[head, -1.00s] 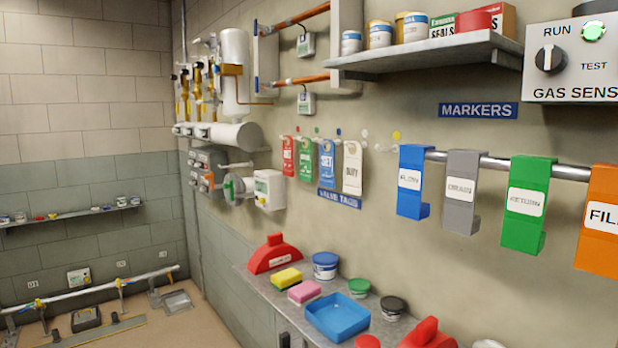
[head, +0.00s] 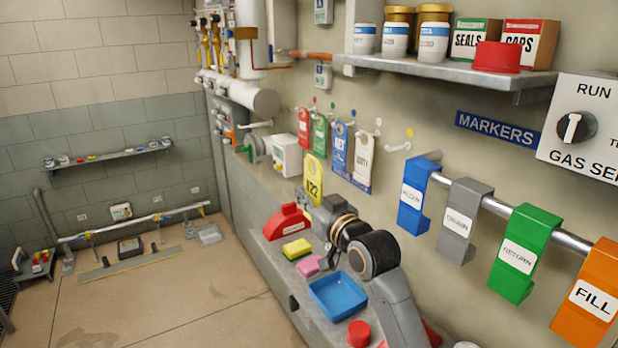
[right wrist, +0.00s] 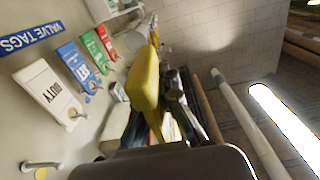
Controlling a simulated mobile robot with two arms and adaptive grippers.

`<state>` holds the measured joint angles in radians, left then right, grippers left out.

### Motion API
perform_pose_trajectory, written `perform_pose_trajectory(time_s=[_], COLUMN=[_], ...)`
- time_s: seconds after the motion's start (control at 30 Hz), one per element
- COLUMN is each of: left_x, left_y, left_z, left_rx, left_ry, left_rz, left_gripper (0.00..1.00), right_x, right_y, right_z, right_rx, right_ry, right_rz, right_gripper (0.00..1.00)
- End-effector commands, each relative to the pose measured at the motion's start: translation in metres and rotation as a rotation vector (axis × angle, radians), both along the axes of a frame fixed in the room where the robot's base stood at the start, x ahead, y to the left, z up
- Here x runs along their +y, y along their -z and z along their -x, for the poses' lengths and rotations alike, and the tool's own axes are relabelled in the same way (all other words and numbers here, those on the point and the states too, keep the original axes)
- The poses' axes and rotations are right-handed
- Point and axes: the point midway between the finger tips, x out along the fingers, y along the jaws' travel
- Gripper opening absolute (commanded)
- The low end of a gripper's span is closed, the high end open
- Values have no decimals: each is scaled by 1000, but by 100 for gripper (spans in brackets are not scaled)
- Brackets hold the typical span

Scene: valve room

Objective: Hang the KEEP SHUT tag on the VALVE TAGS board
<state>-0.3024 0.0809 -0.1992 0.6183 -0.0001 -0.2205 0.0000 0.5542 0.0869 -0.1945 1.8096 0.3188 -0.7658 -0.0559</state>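The yellow tag (head: 314,178) stands upright in my right gripper (head: 320,204), its dark print too small to read surely. The tag also shows yellow in the right wrist view (right wrist: 145,82). My right gripper is shut on its lower part, left of and in front of the VALVE TAGS sign (head: 346,181). Red (head: 304,128), green (head: 320,136), blue (head: 339,149) and white (head: 361,162) tags hang on the board. The peg (head: 394,148) under the yellow dot (head: 409,133) is bare; it also shows in the right wrist view (right wrist: 40,165). My left gripper is out of view.
Blue (head: 415,198), grey (head: 464,218), green (head: 524,255) and orange (head: 587,290) markers hang on a rail to the right. Below is a ledge with a blue tray (head: 337,296), sponges and a red lid (head: 358,333). A shelf (head: 440,70) with jars and boxes is above.

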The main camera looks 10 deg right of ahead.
Motion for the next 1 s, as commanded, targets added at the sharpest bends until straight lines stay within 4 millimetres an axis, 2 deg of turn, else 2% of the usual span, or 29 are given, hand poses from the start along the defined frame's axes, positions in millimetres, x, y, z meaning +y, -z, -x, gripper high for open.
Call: perform_pose_trajectory(time_s=[0.03,0.17,0.5,0.7,1.0], left_x=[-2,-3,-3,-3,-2], left_y=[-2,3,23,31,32], left_z=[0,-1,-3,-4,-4], left_rx=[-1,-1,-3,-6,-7], left_ry=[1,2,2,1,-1], left_rz=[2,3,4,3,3], left_gripper=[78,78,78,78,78], right_x=[0,-7,-49,-67,-75], right_y=[-5,-5,-4,-4,-6], right_z=[-2,-5,-20,-26,-29], right_rx=[0,0,-1,-1,-1], right_ry=[-3,-4,-2,-4,-5], right_rz=[0,2,1,0,-1], right_gripper=[0,0,0,0,0])
